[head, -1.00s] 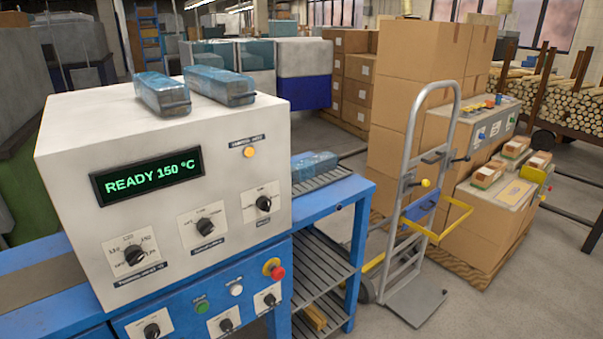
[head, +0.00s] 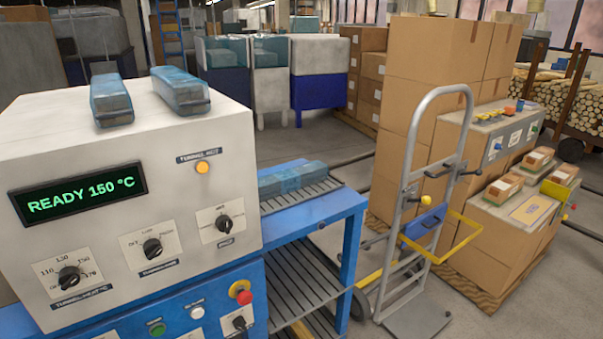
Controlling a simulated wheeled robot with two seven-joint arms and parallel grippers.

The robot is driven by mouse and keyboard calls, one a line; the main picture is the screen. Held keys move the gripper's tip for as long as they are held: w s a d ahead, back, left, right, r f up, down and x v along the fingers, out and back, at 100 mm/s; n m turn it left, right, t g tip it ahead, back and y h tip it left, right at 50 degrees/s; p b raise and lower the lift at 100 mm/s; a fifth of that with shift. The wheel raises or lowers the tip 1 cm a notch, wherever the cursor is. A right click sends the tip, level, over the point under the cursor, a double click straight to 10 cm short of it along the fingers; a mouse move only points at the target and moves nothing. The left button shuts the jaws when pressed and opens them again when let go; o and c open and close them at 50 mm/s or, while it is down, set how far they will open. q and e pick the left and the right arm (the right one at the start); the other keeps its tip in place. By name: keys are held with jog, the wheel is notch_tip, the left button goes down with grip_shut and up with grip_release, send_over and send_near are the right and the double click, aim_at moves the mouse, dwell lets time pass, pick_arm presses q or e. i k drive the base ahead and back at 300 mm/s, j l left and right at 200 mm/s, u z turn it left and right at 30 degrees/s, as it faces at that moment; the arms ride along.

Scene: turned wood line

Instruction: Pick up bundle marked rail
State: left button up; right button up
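Two blue film-wrapped bundles lie on top of the white machine: one at the left (head: 111,100) and one to its right (head: 181,91). More blue-wrapped bundle material (head: 292,178) lies on the roller outfeed beside the machine; I cannot tell whether it is one bundle or two. No marking reading rail is legible on any of them. Neither of my grippers is in view.
The white machine (head: 120,215) with display and knobs fills the left. Its blue outfeed table (head: 335,210) stands beside it. A grey hand truck (head: 408,190) stands in front of stacked cartons (head: 430,80). Grey floor is open behind the outfeed.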

aim_at(270, 186)
jog(key=i+l, duration=0.15)
jog(key=l, duration=0.25)
jog(key=i+l+u, duration=0.1)
jog(key=l, duration=0.3)
jog(key=i+l, duration=0.25)
jog(key=l, duration=0.15)
jog(key=i+l+u, duration=0.1)
jog(key=l, duration=0.3)
jog(key=i+l, duration=0.2)
jog(key=l, duration=0.25)
jog(key=i+l+u, duration=0.1)
jog(key=l, duration=0.3)
jog(key=i+l, duration=0.2)
jog(key=l, duration=0.25)
jog(key=u, duration=0.05)
